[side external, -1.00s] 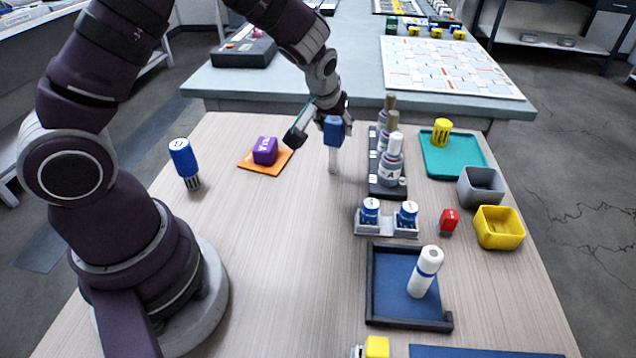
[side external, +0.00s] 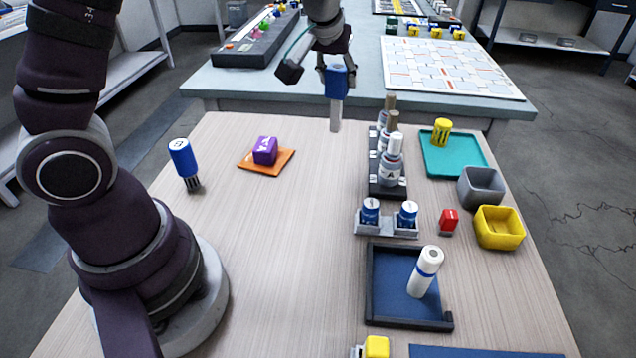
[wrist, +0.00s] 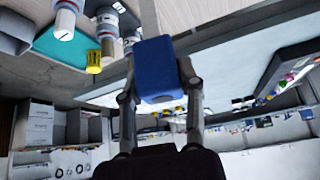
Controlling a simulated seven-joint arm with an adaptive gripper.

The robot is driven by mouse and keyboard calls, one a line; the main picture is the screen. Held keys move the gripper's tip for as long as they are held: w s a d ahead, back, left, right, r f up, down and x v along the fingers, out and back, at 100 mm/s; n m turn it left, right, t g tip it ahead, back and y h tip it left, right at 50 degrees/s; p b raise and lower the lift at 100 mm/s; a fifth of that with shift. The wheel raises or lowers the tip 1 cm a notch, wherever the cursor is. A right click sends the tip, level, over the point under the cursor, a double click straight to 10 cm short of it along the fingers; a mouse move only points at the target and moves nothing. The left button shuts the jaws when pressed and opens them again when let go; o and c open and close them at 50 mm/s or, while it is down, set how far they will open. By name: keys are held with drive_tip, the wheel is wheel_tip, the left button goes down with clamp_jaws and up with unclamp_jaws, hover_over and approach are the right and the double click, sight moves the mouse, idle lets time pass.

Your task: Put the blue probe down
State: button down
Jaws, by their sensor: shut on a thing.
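The blue probe (side external: 336,84) has a blue block-shaped handle and a pale shaft pointing down. My gripper (side external: 337,68) is shut on its handle and holds it upright in the air, near the far edge of the wooden table (side external: 290,240). In the wrist view the blue handle (wrist: 158,72) sits between my two fingers (wrist: 160,95), and its shaft is hidden there. The shaft's lower end appears clear of the table, with nothing touching it.
A rack of bottles (side external: 388,183) stands right of the probe. A purple cube (side external: 265,151) sits on an orange mat (side external: 284,163) to the left. The table's middle is bare. A grey bench (side external: 370,70) lies beyond.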

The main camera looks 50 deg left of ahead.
drive_tip(key=s+d+f+m+g+h, duration=0.1)
drive_tip(key=s+d+m+g+h, duration=0.8)
drive_tip(key=s+d+m, duration=1.55)
drive_tip(key=w+a+f+m+t, duration=0.1)
drive_tip(key=w+a+f+m, duration=0.2)
drive_tip(key=f, duration=0.5)
drive_tip(key=shift+w+a+f+m+h, duration=0.15)
drive_tip(key=shift+a+m+h, duration=0.15)
drive_tip(key=shift+m, duration=0.35)
drive_tip(key=c, duration=0.7)
unclamp_jaws()
drive_tip(key=shift+f, duration=0.1)
